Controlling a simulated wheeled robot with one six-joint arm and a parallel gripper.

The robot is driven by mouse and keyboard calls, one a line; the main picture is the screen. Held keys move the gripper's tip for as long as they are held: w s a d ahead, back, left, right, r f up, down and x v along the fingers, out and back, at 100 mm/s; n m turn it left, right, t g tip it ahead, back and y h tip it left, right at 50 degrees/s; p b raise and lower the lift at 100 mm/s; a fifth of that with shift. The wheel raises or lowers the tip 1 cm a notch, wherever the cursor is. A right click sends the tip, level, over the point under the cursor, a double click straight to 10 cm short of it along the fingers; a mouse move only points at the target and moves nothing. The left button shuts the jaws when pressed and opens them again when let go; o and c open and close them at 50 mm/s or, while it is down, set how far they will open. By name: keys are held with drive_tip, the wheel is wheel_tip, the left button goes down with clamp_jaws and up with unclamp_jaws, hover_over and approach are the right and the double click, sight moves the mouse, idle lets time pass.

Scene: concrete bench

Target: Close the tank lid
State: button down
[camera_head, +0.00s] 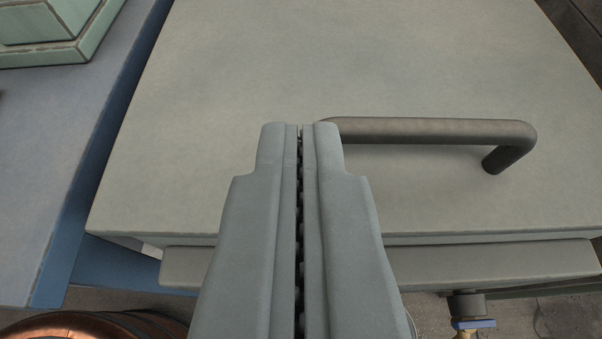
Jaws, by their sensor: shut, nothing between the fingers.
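The tank lid (330,60) is a large flat grey-beige panel that fills most of the head camera view. A dark bar handle (430,130) stands on it near its front edge, right of centre. My gripper (300,127) is shut and empty, with its fingertips over the lid at the left end of the handle. The fingers hide that end of the handle, and I cannot tell whether they touch it. A ledge (490,264) runs just below the lid's front edge. A narrow dark line shows between lid and ledge; the lid's exact angle is unclear.
A blue-grey bench (60,150) lies to the left, with a pale green box (50,30) on it. A copper vessel (90,325) is at the bottom left. A valve with a blue handle (474,324) sits below the ledge on the right, over a concrete floor (550,315).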

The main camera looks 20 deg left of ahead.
drive_tip(key=s+d+f, duration=0.2)
drive_tip(key=s+d, duration=0.1)
drive_tip(key=s, duration=0.5)
drive_tip(key=shift+s+d+f, duration=0.3)
drive_tip(key=shift+s+f, duration=0.05)
drive_tip(key=w+a+r+m+g+h, duration=0.1)
drive_tip(key=w+a+r+g+h, duration=0.1)
drive_tip(key=a, duration=0.6)
drive_tip(key=w+a+r+m+g+h, duration=0.1)
drive_tip(key=a+r+g+h, duration=0.15)
drive_tip(key=a, duration=0.55)
drive_tip(key=s+a+r+m+t, duration=0.1)
drive_tip(key=s+a+r+t, duration=0.2)
drive_tip(key=r, duration=0.7)
drive_tip(key=s+a+r+m+t, duration=0.1)
drive_tip(key=s+a+r+t, duration=0.2)
drive_tip(key=a+r+t, duration=0.3)
drive_tip(key=a+r, duration=0.4)
drive_tip(key=a, duration=0.2)
drive_tip(key=shift+s+t, duration=0.15)
drive_tip(key=shift+t, duration=0.2)
drive_tip(key=shift+r+h, duration=0.1)
drive_tip(key=shift+h, duration=0.15)
